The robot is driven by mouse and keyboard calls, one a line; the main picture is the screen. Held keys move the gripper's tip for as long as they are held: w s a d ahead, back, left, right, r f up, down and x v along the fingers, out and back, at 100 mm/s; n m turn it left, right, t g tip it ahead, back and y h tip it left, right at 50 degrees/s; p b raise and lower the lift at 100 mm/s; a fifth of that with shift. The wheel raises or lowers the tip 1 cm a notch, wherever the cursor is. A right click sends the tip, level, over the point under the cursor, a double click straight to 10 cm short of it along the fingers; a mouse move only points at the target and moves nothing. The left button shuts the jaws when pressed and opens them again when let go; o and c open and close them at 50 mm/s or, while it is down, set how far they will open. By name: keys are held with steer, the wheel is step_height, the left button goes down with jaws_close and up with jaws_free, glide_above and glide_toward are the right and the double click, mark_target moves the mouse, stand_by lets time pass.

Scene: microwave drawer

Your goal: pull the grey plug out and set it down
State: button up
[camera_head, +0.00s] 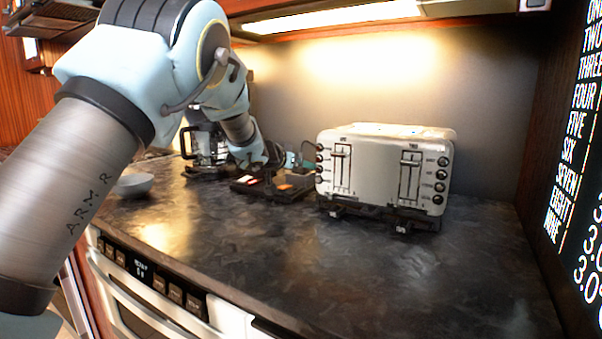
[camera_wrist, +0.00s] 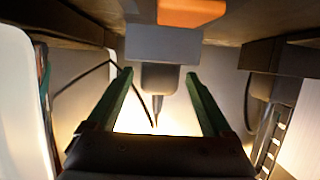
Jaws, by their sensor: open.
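The grey plug (camera_wrist: 160,80) shows in the wrist view as a dark tapered body with a thin cord at its narrow end. Its wide end meets a lighter grey block (camera_wrist: 165,45). My gripper (camera_wrist: 158,76) is open, with one green finger on each side of the plug. Gaps show between the fingers and the plug, and nothing is gripped. In the head view my arm reaches to the dark power strip (camera_head: 262,190) at the back of the counter. I cannot make out the plug there; my wrist covers that area.
A white toaster (camera_head: 385,165) stands just right of the strip. A coffee maker (camera_head: 205,150) stands to the left, and a white bowl (camera_head: 134,184) nearer the left edge. An orange part (camera_wrist: 190,12) shows above the block. The front counter (camera_head: 330,265) is clear.

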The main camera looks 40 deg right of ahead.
steer(key=shift+p+x, duration=0.35)
steer(key=shift+x, duration=1.5)
steer(key=shift+c, duration=0.3)
jaws_close()
